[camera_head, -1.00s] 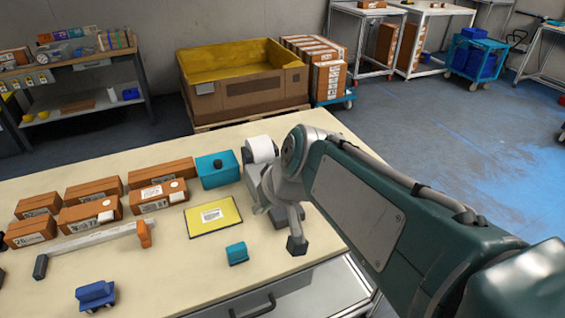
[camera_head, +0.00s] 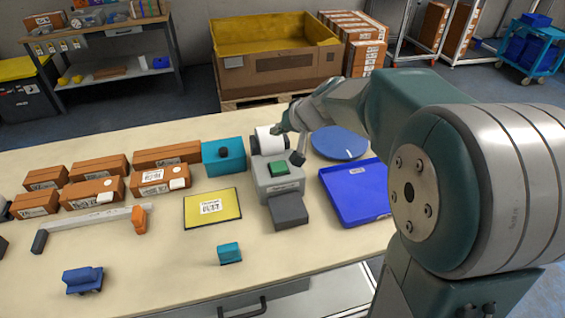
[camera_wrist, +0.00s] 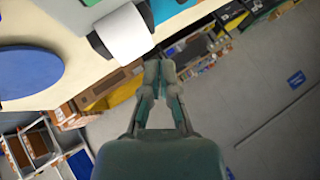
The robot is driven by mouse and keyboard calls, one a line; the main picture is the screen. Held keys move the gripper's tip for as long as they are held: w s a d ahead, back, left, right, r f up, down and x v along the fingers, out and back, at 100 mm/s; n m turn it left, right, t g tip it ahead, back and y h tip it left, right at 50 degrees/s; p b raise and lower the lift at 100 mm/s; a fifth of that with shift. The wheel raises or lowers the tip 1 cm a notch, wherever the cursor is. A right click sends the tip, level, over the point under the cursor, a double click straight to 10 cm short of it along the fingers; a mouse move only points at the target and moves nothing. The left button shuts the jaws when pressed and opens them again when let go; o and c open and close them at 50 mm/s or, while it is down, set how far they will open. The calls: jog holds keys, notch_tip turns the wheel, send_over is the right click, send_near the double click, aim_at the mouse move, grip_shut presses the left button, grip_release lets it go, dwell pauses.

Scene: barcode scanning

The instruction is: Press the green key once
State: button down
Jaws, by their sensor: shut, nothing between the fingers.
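The green key (camera_head: 279,168) is a square button on top of a grey label printer (camera_head: 270,187), unobstructed in the head view. A white paper roll (camera_head: 270,141) sits at the printer's back; it also shows in the wrist view (camera_wrist: 124,35). My gripper (camera_head: 276,129) is at the roll, behind and above the key, apart from the key in the picture. In the wrist view my gripper's fingertips (camera_wrist: 159,70) are together and empty, beside the roll; whether they touch it I cannot tell.
A blue tray (camera_head: 382,215) and a blue disc (camera_head: 339,143) lie right of the printer. A yellow pad (camera_head: 228,205), a teal box (camera_head: 224,155) and several brown cartons (camera_head: 99,189) are to the left. A small teal block (camera_head: 230,253) stands in front.

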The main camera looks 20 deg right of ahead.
aim_at(272, 163)
jog(key=f, duration=0.1)
jog(key=d+f, duration=0.1)
jog(key=f, duration=0.1)
jog(key=shift+f, duration=0.2)
jog(key=f, duration=0.1)
jog(key=a+f, duration=0.1)
jog(key=f, duration=0.2)
jog(key=shift+a+f, duration=0.25)
jog(key=shift+f, duration=0.1)
jog(key=shift+d+f, duration=0.1)
jog(key=shift+f, duration=0.15)
jog(key=shift+d+f, duration=0.15)
jog(key=shift+d, duration=0.3)
jog(key=shift+a, duration=0.35)
jog(key=shift+d, duration=0.2)
jog(key=shift+a, duration=0.1)
jog(key=shift+s+f, duration=0.1)
jog(key=shift+f, duration=0.2)
